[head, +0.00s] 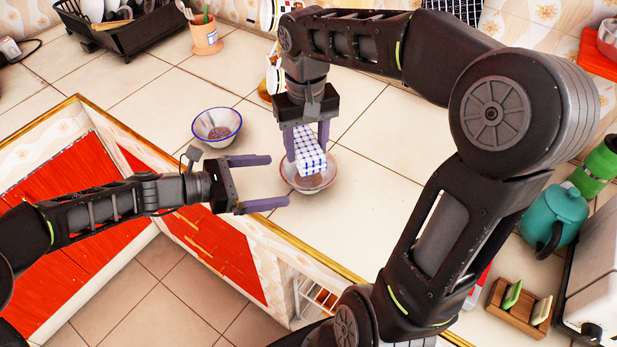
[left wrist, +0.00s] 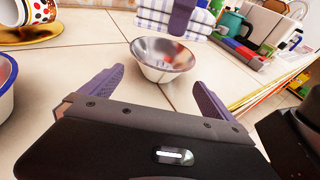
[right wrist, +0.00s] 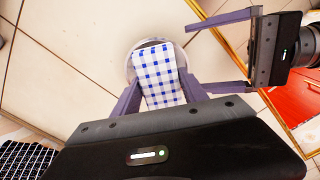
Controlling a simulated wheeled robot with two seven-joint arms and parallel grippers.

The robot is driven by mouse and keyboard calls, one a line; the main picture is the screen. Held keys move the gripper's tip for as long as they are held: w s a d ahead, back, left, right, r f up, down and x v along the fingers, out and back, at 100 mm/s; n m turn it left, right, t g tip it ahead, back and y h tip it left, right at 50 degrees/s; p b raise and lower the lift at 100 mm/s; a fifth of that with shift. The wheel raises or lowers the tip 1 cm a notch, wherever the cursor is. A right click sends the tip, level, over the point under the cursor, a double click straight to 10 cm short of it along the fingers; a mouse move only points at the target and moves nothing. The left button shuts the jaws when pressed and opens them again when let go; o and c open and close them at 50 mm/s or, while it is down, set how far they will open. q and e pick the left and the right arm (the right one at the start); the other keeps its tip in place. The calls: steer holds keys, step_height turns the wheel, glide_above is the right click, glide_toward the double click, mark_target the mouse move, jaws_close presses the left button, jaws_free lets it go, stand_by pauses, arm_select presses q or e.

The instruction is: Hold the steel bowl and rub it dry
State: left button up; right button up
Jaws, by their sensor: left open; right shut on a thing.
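The steel bowl (head: 322,181) stands upright on the tiled counter near its front edge. It also shows in the left wrist view (left wrist: 165,62), between and beyond my left fingers. My left gripper (head: 277,182) is open and empty, just left of the bowl, its fingers pointing at it. My right gripper (head: 306,140) is shut on a blue-and-white checked cloth (head: 309,155) and points down over the bowl. The cloth also shows in the right wrist view (right wrist: 160,75), covering much of the bowl. In the left wrist view the cloth appears above the bowl's far rim; I cannot tell whether they touch.
A white bowl with a blue rim (head: 217,125) stands left of the steel bowl. A black dish rack (head: 130,38) and an orange utensil cup (head: 205,38) are at the back left. A teal kettle (head: 553,213) and a wooden holder (head: 519,309) are at the right. Counter right of the steel bowl is clear.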

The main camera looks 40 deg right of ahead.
mark_target(297, 182)
arm_select(q)
steer(key=b+x, duration=0.2)
steer(key=x, duration=0.5)
steer(key=shift+s+f, duration=0.1)
steer(key=shift+f, duration=0.05)
arm_select(e)
step_height(297, 182, down, 3)
steer(key=shift+r, duration=0.15)
arm_select(q)
steer(key=shift+b+x, duration=0.4)
steer(key=shift+x, duration=0.45)
steer(key=shift+c, duration=0.2)
steer(key=c, duration=1.1)
